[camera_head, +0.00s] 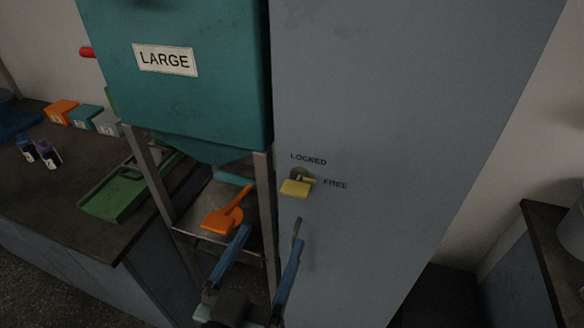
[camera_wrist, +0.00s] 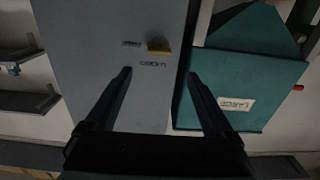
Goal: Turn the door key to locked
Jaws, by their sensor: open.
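The yellow door key (camera_head: 295,188) sits in a round lock on the grey cabinet door (camera_head: 400,110). LOCKED is printed above it and FREE to its right. A thin yellow part of it appears to point right, towards FREE. In the wrist view the scene is upside down, and the key (camera_wrist: 158,47) shows beyond the fingertips. My gripper (camera_head: 271,238) is open and empty, with two blue fingers below the key in the head view. It is apart from the key. In the wrist view the fingers (camera_wrist: 160,73) frame the door's edge.
A teal hopper marked LARGE (camera_head: 200,95) stands left of the door on a metal frame (camera_head: 264,200). Below it is an orange scoop-like piece (camera_head: 224,216). A green tray (camera_head: 120,200) lies on the left bench. Another bench (camera_head: 545,235) stands at right. The door face around the key is clear.

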